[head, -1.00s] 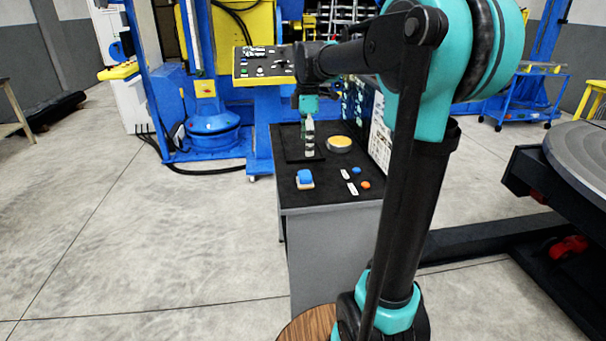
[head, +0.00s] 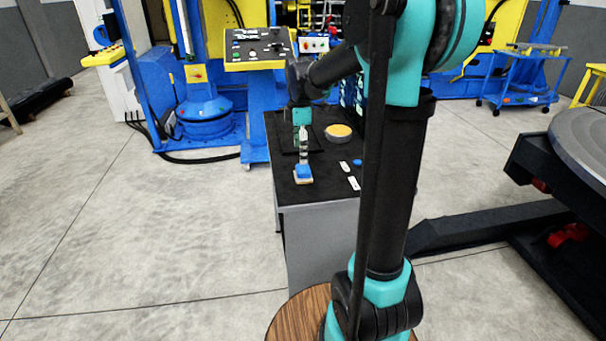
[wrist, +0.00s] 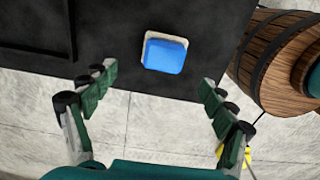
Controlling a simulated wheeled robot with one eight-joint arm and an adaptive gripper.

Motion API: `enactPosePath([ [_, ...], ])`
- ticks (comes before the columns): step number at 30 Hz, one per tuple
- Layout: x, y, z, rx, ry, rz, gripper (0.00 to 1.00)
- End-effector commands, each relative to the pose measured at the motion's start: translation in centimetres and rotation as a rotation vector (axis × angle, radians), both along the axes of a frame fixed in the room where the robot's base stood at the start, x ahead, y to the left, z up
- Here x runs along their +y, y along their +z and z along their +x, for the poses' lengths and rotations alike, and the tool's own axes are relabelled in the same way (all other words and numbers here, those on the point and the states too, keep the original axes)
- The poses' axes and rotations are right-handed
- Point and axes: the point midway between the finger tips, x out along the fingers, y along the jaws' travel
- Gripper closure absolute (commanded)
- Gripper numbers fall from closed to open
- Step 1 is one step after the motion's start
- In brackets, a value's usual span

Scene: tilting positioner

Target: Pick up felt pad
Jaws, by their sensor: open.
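The felt pad appears to be the blue rounded block on a pale backing (head: 304,172), lying near the front left edge of the dark bench top. It also shows in the wrist view (wrist: 164,54), flat on the black surface, with its pale rim visible around the blue. My gripper (head: 303,147) points down close to the pad in the head view. In the wrist view my gripper (wrist: 158,82) is open and empty, with one green-padded finger on each side. The pad lies between the fingers' lines, slightly beyond the tips, apart from both.
On the bench top (head: 328,192), a yellow disc (head: 338,131), a small blue disc (head: 357,162) and white labels (head: 353,183) lie to the right. A dark tray-like plate (wrist: 34,28) is at the wrist view's upper left. The bench edge is close to the pad.

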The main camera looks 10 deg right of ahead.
Motion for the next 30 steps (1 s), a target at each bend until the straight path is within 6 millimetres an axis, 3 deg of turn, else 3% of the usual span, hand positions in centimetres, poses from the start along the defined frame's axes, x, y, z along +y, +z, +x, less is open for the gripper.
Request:
enactPosePath([
  [3,0.0,-1.6,0.1,0.0,0.0,0.0,0.16],
  [11,-0.2,-3.3,-0.1,0.0,-0.001,0.0,0.16],
  [19,-0.7,-6.9,-0.4,0.0,0.0,0.0,0.16],
  [29,-0.7,-7.6,-0.5,0.0,0.0,0.0,0.16],
  [30,-0.7,-7.6,-0.5,0.0,0.0,0.0,0.19],
])
